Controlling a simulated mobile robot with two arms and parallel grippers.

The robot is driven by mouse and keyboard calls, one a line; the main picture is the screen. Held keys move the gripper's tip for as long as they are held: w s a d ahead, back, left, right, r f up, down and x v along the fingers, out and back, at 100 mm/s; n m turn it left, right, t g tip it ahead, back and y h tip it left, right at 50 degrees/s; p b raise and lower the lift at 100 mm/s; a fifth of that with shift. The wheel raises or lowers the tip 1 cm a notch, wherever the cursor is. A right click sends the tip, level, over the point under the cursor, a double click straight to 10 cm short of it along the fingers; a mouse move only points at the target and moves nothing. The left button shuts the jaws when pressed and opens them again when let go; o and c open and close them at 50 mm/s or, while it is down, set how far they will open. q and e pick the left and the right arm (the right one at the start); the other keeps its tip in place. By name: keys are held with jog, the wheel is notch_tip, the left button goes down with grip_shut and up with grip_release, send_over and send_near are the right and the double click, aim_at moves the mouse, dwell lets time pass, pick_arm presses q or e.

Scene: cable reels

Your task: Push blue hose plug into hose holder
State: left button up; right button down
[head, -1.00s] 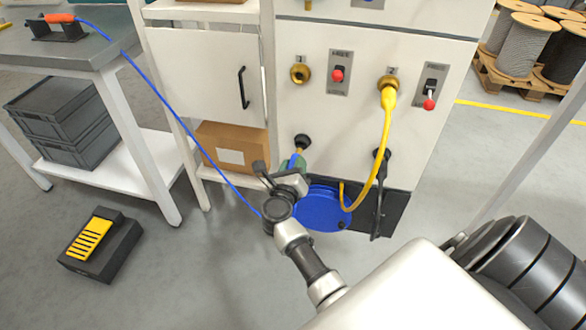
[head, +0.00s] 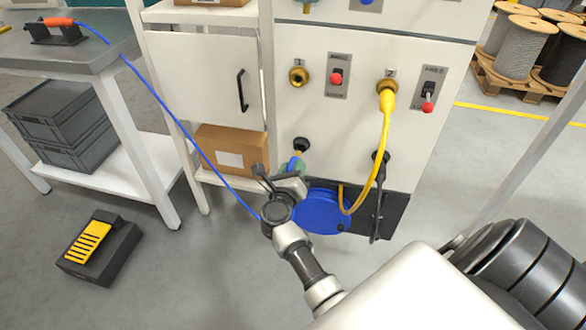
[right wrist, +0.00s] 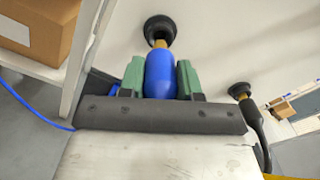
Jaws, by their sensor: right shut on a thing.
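My right gripper (head: 289,172) is shut on the blue hose plug (head: 294,163) low at the cabinet front. In the right wrist view, the plug (right wrist: 160,76) sits between the green finger pads of the gripper (right wrist: 161,80), its brass tip pointing at the hose holder (right wrist: 160,29). The tip meets the lower part of the holder's black ring; I cannot tell how far inside it is. In the head view, the black holder (head: 301,144) is just above the plug. My left gripper is not in view.
A blue reel (head: 322,212) is close behind my right gripper. A yellow hose (head: 386,135) hangs from a brass port, near a second black holder (head: 381,156) with a dark cable. A blue hose (head: 180,123) stretches from the left bench (head: 95,52).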

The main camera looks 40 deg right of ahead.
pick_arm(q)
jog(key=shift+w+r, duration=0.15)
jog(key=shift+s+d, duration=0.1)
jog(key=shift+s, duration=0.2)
pick_arm(e)
jog(key=shift+w+d, duration=0.35)
jog(key=shift+d, duration=0.05)
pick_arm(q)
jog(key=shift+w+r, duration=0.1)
pick_arm(e)
jog(key=shift+d, duration=0.1)
jog(key=shift+w+d, duration=0.1)
jog(key=shift+w, duration=0.05)
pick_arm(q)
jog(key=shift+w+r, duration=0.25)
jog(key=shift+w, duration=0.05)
pick_arm(e)
jog(key=shift+w+d, duration=0.1)
jog(key=shift+d, duration=0.05)
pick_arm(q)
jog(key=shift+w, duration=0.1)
pick_arm(e)
jog(key=shift+w+d, duration=0.1)
jog(key=shift+w, duration=0.05)
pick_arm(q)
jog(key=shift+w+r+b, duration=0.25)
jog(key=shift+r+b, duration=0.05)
pick_arm(e)
jog(key=shift+w+d, duration=0.2)
jog(key=shift+d, duration=0.05)
